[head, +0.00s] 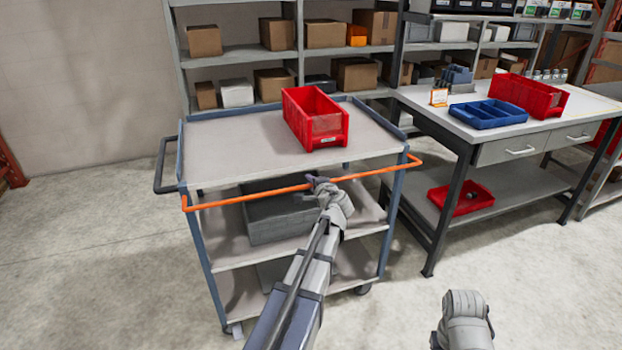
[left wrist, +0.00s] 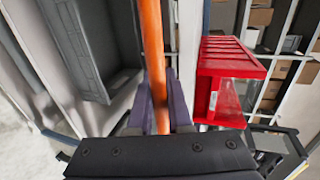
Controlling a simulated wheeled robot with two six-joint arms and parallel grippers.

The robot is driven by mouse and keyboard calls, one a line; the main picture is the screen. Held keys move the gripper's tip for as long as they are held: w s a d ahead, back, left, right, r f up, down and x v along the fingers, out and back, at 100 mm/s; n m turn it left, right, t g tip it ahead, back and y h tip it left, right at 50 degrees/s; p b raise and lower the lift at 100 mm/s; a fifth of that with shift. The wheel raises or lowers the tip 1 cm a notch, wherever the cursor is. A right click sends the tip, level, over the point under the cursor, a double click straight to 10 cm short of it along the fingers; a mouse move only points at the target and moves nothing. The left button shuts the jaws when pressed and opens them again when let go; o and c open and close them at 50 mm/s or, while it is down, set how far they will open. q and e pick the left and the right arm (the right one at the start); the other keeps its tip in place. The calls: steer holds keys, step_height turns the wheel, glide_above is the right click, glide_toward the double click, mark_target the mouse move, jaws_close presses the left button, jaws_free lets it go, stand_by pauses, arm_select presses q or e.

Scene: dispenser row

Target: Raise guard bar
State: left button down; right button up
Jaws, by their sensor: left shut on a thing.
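The orange guard bar (head: 255,195) runs across the near side of a grey cart, at about the height of its top shelf. Its ends meet the cart's blue posts. My left gripper (head: 318,183) is at the middle of the bar. In the left wrist view, the bar (left wrist: 152,45) passes between the two fingers of the gripper (left wrist: 160,105), which are shut on it. My right arm shows in part at the lower right of the head view, away from the cart; its gripper fingers cannot be made out.
A red bin (head: 315,118) stands on the cart's top shelf (head: 235,145). A grey crate (head: 285,215) is on the shelf below. A workbench (head: 440,110) with a blue tray (head: 488,114) and another red bin (head: 530,95) stands to the right. Open floor lies left of the cart.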

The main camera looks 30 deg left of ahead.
mark_target(307, 164)
arm_select(q)
steer(key=r+g+h+p, duration=0.1)
steer(key=g+h+p, duration=0.1)
steer(key=p, duration=0.3)
steer(key=w+a+r+g+h+p, duration=0.1)
steer(key=r+g+h+p, duration=0.1)
steer(key=p, duration=0.4)
steer(key=r+g+h+p, duration=0.1)
steer(key=g+h+p, duration=0.1)
steer(key=p, duration=0.3)
steer(key=shift+w+a+r+h, duration=0.15)
steer(key=shift+w+a+h, duration=0.15)
steer(key=shift+h, duration=0.5)
steer(key=shift+w+a+r+g+h+p, duration=0.1)
steer(key=shift+a+g+h+p, duration=0.05)
steer(key=shift+g+h+p, duration=0.4)
steer(key=shift+w+a+g+h+p, duration=0.1)
steer(key=shift+a+g+h+p, duration=0.05)
steer(key=shift+g+h+p, duration=0.35)
steer(key=shift+w+a+g+h, duration=0.1)
steer(key=shift+a+g+h, duration=0.05)
steer(key=shift+g+h, duration=0.25)
steer(key=shift+p, duration=0.3)
steer(key=shift+a+r, duration=0.1)
steer(key=shift+a, duration=0.05)
steer(key=c, duration=0.9)
jaws_free()
steer(key=shift+w, duration=0.1)
steer(key=shift+o, duration=0.2)
